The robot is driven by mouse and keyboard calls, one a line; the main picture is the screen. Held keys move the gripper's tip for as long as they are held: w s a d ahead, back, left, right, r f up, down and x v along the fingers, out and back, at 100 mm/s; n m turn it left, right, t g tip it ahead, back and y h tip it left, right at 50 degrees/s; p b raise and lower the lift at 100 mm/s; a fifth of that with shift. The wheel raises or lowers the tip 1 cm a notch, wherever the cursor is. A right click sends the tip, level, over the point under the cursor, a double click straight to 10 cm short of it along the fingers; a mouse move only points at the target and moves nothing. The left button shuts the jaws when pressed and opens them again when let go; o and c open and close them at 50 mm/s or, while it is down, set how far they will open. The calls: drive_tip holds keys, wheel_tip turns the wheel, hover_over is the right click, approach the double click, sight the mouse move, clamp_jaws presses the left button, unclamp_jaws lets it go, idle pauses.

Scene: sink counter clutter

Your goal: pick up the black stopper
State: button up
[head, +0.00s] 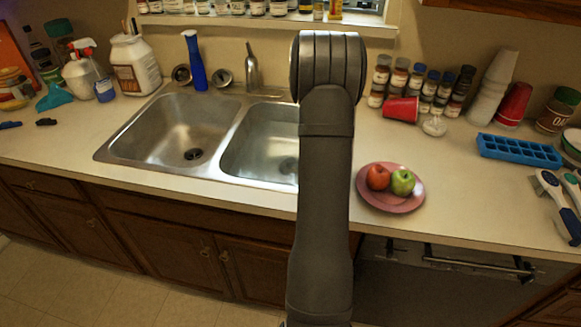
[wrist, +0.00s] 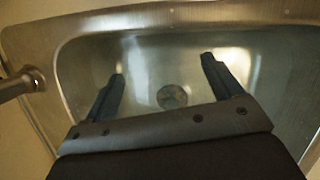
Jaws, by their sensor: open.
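I cannot make out the black stopper for certain. A dark round piece (head: 193,154) sits at the drain of the left sink basin in the head view, and it may be the stopper or only the drain. A small black object (head: 46,122) lies on the counter at the far left, too small to identify. My gripper (wrist: 163,68) is open and empty in the wrist view, its two fingers apart over a steel basin. A round greyish drain (wrist: 172,97) shows between the fingers, below them. In the head view my arm hides the gripper.
The double steel sink (head: 110,152) is set in the counter. A blue bottle (head: 195,62) and a metal tap (head: 252,72) stand behind it. A pink plate (head: 391,205) with two fruits, a blue ice tray (head: 518,151) and a red cup (head: 401,109) are right.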

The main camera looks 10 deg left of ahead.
drive_tip(key=a+f+n+g+y, duration=0.1)
drive_tip(key=a+g+y, duration=0.15)
drive_tip(key=a, duration=1.05)
drive_tip(key=shift+t+y, duration=0.35)
drive_tip(key=shift+t, duration=0.1)
drive_tip(key=f, duration=1.1)
drive_tip(key=w+f, duration=0.1)
drive_tip(key=f, duration=0.5)
drive_tip(key=shift+s+f, duration=0.1)
drive_tip(key=c, duration=1.6)
